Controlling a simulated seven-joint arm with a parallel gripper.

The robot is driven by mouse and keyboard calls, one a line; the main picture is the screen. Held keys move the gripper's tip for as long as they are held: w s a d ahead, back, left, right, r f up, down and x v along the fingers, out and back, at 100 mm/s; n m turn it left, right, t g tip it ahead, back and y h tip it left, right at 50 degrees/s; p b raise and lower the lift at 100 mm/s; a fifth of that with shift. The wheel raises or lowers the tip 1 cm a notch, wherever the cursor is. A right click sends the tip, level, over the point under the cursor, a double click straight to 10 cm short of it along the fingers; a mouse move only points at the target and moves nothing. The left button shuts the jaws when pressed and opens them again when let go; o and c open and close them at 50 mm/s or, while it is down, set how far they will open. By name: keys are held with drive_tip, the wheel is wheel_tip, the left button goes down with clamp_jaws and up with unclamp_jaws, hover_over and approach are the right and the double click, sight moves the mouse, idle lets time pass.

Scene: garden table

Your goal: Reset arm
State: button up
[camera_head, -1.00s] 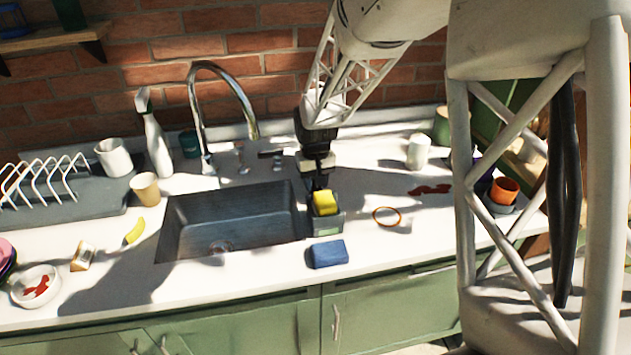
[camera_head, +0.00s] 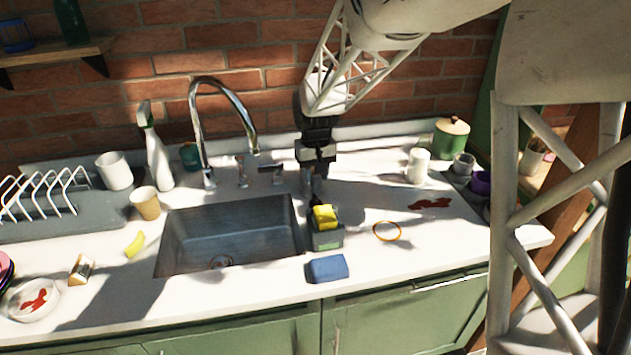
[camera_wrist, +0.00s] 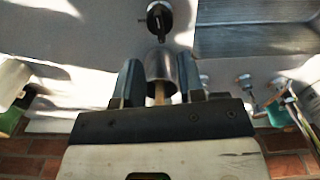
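My gripper (camera_head: 314,180) points down above the counter, behind the caddy (camera_head: 326,240) to the right of the sink. In the wrist view its two dark fingers (camera_wrist: 160,82) stand apart. A grey metallic rounded thing with a brown stick (camera_wrist: 162,72) shows between them; I cannot tell whether they grip it. A small black round thing (camera_wrist: 158,20) shows beyond the fingertips. A yellow sponge (camera_head: 324,216) sits in the caddy, and a blue sponge (camera_head: 327,268) lies on the counter in front.
The sink (camera_head: 231,241) and the curved tap (camera_head: 199,110) are left of my gripper. A spray bottle (camera_head: 157,155) stands further left. A white mug (camera_head: 417,165), a red-brown stain (camera_head: 430,203) and an orange ring (camera_head: 387,231) are to the right. The brick wall is close behind.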

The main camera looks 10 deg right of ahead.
drive_tip(key=shift+r, duration=0.15)
drive_tip(key=shift+s+r, duration=0.25)
drive_tip(key=shift+s, duration=0.05)
drive_tip(key=s+r+t, duration=0.1)
drive_tip(key=s+r, duration=0.2)
drive_tip(key=s, duration=0.8)
drive_tip(key=s+d+r, duration=0.1)
drive_tip(key=s+r, duration=0.2)
drive_tip(key=s, duration=0.9)
drive_tip(key=s+d+r+m+t, duration=0.1)
drive_tip(key=s+r, duration=0.2)
drive_tip(key=s, duration=0.8)
drive_tip(key=shift+s+d+r+t, duration=0.2)
drive_tip(key=shift+t, duration=0.1)
